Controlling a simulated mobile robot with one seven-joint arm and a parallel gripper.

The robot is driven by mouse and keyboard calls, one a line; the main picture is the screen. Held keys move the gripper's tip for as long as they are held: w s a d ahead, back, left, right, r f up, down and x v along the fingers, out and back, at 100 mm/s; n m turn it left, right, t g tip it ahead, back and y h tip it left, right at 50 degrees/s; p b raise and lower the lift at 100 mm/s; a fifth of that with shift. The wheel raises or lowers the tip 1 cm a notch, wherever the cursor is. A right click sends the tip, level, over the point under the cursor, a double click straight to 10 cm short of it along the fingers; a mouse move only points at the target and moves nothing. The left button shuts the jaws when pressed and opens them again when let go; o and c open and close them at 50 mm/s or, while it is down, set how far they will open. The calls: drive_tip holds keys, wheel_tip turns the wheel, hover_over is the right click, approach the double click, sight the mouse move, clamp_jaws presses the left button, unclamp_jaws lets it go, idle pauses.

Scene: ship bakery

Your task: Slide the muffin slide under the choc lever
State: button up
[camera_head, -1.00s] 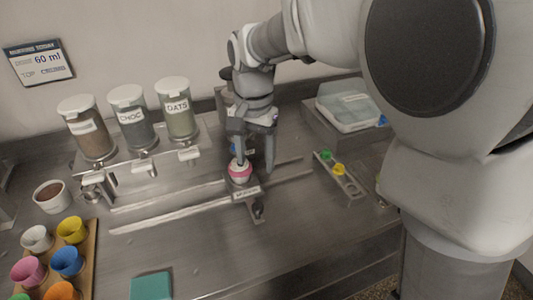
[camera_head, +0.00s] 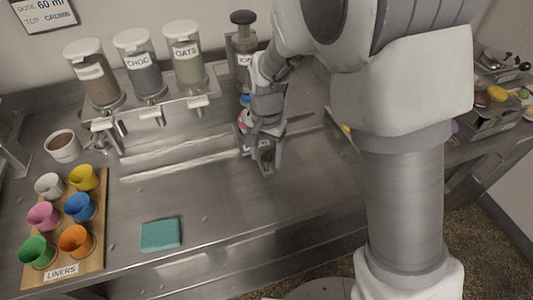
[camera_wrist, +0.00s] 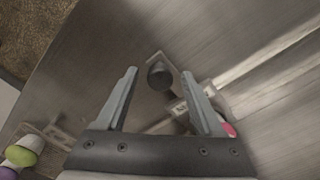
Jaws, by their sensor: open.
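The muffin slide (camera_wrist: 186,104) is on the rails, right of the dispensers, with a dark round knob (camera_wrist: 160,76) at its front. A pink-lined muffin (camera_head: 243,120) sits on it, mostly hidden by my arm in the head view; a pink edge (camera_wrist: 229,129) shows in the wrist view. The CHOC dispenser (camera_head: 143,77) is the middle one, with the choc lever (camera_head: 158,117) below it, left of the slide. My gripper (camera_wrist: 160,73) is open, pointing down, the knob between its fingers in the picture. I cannot tell whether it touches.
Two pale rails (camera_head: 185,158) run left from the slide under the dispensers, and look clear. A cup of brown stuff (camera_head: 63,147), a liner board (camera_head: 94,240) and a teal cloth (camera_head: 160,234) lie left and in front. A dark plunger-topped dispenser (camera_head: 243,45) stands behind my arm.

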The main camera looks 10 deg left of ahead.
clamp_jaws()
idle(0.3)
idle(1.1)
